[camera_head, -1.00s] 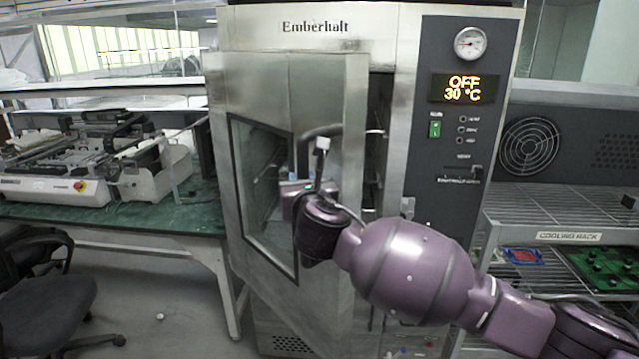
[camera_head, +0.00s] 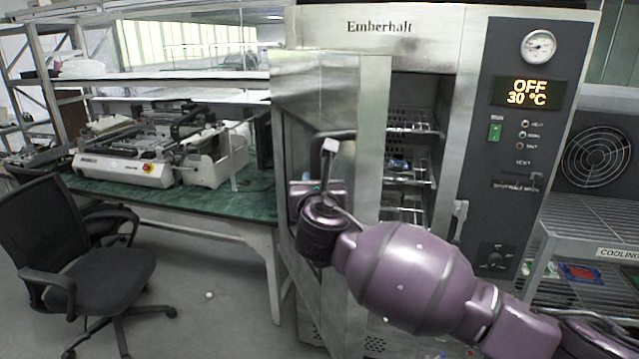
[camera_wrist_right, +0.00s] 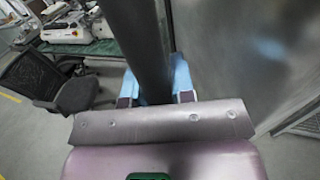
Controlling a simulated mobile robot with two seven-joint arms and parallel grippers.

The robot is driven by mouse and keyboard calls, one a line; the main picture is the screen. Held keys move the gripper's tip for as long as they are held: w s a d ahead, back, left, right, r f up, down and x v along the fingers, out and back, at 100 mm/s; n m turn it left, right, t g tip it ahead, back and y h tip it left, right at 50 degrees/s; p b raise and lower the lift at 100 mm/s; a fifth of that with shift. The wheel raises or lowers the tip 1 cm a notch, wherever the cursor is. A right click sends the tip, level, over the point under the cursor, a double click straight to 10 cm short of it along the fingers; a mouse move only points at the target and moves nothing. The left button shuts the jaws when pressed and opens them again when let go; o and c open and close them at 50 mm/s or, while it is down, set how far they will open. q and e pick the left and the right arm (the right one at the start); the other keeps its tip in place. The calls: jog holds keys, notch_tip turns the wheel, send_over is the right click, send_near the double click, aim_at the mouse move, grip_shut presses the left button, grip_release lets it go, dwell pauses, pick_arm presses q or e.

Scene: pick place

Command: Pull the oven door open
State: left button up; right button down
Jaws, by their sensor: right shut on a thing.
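The oven (camera_head: 440,35) is a steel cabinet with its door (camera_head: 318,90) swung partly open, hinged on the left. Inside the opening, wire shelves (camera_head: 412,125) show. My right gripper (camera_head: 318,190) is at the door's front. In the right wrist view, its blue fingertips (camera_wrist_right: 154,82) are on either side of the dark bar handle (camera_wrist_right: 138,35), shut on it. The top of the handle (camera_head: 335,135) shows in the head view; my arm hides the lower part. My left gripper is in neither view.
A black office chair (camera_head: 75,255) stands at the left, in front of a green-topped bench (camera_head: 195,196) with lab equipment (camera_head: 160,155). A cooling rack (camera_head: 590,217) stands right of the oven. Open floor lies between chair and oven.

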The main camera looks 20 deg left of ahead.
jog(key=shift+r, duration=0.1)
jog(key=c, duration=1.2)
grip_release()
jog(key=shift+c, duration=0.2)
jog(key=b+v, duration=0.1)
jog(key=v, duration=0.9)
jog(key=shift+s+d, duration=0.2)
jog(key=shift+s, duration=0.15)
jog(key=shift+c, duration=0.5)
